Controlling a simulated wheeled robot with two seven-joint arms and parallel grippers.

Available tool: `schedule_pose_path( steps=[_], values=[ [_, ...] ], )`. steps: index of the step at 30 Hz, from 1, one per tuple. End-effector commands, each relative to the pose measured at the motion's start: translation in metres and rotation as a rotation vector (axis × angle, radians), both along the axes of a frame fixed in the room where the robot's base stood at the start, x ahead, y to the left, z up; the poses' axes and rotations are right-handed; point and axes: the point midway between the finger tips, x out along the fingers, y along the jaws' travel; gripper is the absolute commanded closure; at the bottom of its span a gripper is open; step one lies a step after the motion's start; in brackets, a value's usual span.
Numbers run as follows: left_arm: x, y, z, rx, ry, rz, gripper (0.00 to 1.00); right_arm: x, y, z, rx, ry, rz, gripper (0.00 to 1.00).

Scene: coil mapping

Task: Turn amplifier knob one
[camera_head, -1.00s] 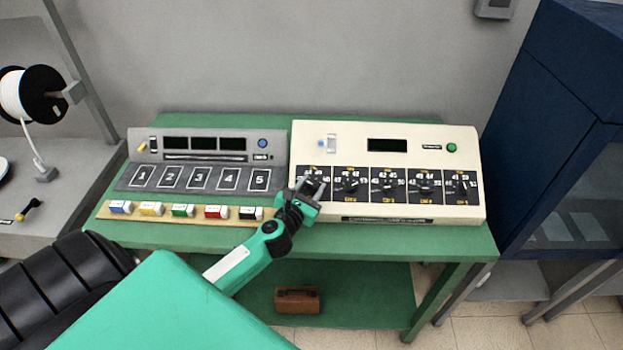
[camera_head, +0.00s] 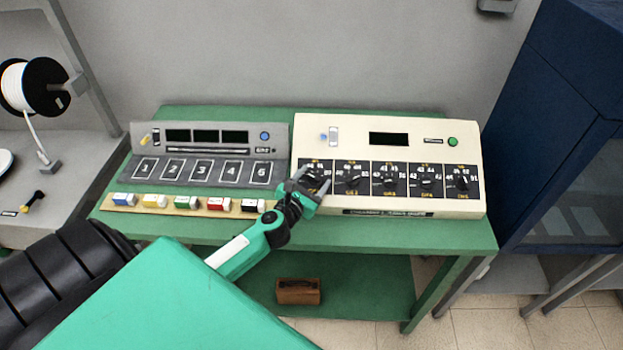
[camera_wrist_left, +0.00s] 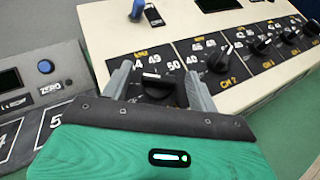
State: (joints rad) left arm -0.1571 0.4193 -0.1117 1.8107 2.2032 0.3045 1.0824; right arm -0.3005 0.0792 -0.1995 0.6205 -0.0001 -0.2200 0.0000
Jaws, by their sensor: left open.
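The cream amplifier (camera_head: 350,140) stands on the right half of the green table, with a row of several black knobs on dark panels. Knob one, the leftmost, is partly hidden by my left gripper (camera_head: 309,184) in the head view. In the left wrist view knob one (camera_wrist_left: 157,84) lies between the two grey fingers of my left gripper (camera_wrist_left: 158,85). The fingers are apart, one on each side of the knob, with gaps visible. I cannot tell how deep they reach around it. Knob two (camera_wrist_left: 220,58) is just to the right. My right gripper is not in view.
A grey numbered unit (camera_head: 210,142) stands left of the amplifier, with several colored blocks (camera_head: 185,202) on a strip before it. A wire spool (camera_head: 35,85) is at far left. A blue cabinet (camera_head: 555,110) stands at right. A brown box (camera_head: 298,291) lies on the lower shelf.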

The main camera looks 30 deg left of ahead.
Motion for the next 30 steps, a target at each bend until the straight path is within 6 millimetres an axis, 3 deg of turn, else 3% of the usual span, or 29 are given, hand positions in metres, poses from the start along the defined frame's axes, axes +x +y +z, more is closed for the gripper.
schedule_pose_path(
  steps=[7, 21, 30],
  values=[
    [-0.017, -0.002, -0.001, 0.0, 0.001, -0.001, 0.4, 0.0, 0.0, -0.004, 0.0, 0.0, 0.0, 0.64],
    [-0.098, -0.01, 0.002, -0.001, 0.002, 0.0, 0.4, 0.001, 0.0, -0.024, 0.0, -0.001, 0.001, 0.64],
    [-0.131, -0.013, 0.005, -0.001, 0.001, -0.001, 0.4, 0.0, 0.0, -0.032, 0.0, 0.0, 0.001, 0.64]
  ],
)
